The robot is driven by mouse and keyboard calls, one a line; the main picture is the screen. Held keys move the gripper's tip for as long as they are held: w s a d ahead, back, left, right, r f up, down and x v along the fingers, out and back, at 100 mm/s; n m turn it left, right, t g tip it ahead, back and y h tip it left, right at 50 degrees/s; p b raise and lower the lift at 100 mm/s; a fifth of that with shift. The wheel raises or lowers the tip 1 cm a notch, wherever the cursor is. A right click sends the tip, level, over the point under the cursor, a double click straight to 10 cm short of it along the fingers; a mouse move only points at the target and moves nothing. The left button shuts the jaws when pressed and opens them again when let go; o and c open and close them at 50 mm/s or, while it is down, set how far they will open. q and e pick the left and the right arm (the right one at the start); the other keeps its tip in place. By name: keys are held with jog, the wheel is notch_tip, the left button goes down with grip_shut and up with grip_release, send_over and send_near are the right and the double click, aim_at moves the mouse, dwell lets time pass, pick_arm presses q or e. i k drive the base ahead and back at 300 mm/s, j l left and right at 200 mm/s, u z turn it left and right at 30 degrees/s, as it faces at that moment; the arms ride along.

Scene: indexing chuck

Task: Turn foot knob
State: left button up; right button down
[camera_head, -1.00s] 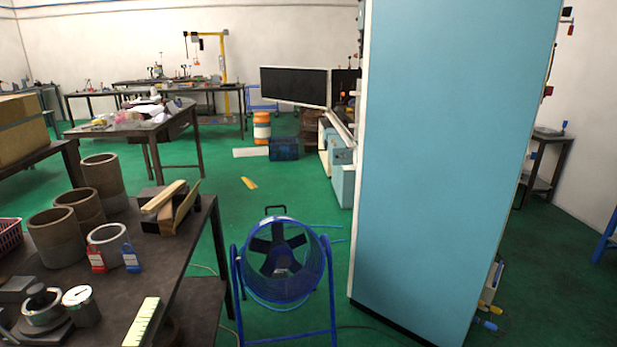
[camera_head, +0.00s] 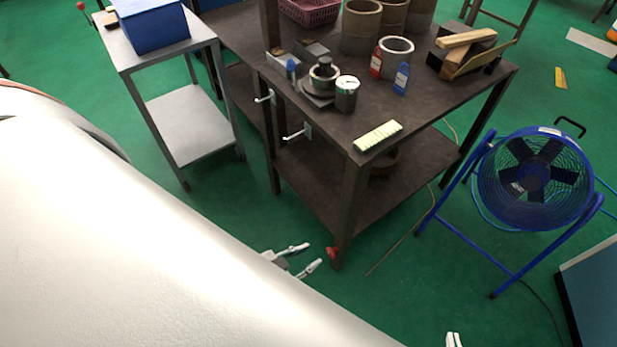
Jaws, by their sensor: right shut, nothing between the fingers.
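A small red knob (camera_head: 333,253) shows low at the foot of the near leg of the dark metal table (camera_head: 300,150). My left gripper (camera_head: 303,258) is just left of the knob, with its two pale fingers apart and nothing seen between them. The fingertips point right, toward the knob, and a small gap shows between them in the picture. Only the pale fingertips of my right gripper (camera_head: 453,340) show at the bottom edge; they are together and empty, and the rest is cut off. My own white arm covers the lower left.
A blue fan (camera_head: 535,180) on a tubular stand is right of the table, with cables on the green floor. A grey trolley (camera_head: 185,110) with a blue box (camera_head: 150,22) stands left. A blue cabinet edge (camera_head: 592,300) is at lower right.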

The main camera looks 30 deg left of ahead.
aim_at(330, 252)
jog(key=i+l+u, duration=0.1)
jog(key=u, duration=0.3)
jog(key=i+l+u, duration=0.1)
jog(key=l+u, duration=0.4)
jog(key=u, duration=0.25)
